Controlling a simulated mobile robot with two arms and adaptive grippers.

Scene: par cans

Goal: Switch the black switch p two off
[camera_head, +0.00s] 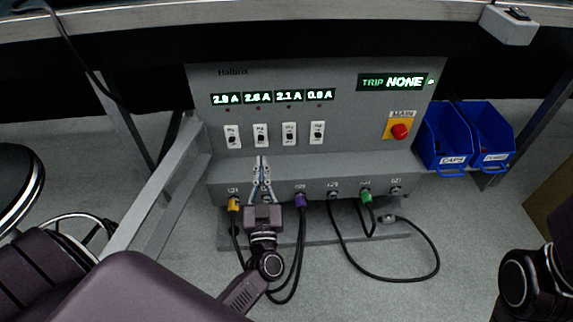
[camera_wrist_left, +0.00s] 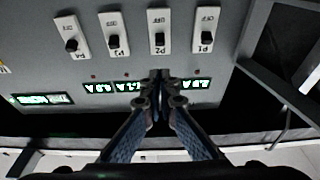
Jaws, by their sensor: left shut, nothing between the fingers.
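The black switch P2 (camera_head: 261,136) sits on a white plate, second from the left in a row on the grey panel (camera_head: 345,140). In the wrist view, turned upside down, P2 (camera_wrist_left: 158,39) is second from the right, with its OFF label above the black lever. My left gripper (camera_head: 261,161) is shut and empty, just below the P2 plate in the head view. In the wrist view its fingertips (camera_wrist_left: 158,77) appear below P2, apart from the lever. Dark arm parts show at lower right; no right gripper shows.
Switches P1 (camera_head: 232,137), P3 (camera_head: 289,134) and P4 (camera_head: 317,134) flank P2 closely. A red button (camera_head: 400,131) is to the right. Plugged cables (camera_head: 302,225) hang below the panel. Blue bins (camera_head: 445,140) stand at the right, a table edge above.

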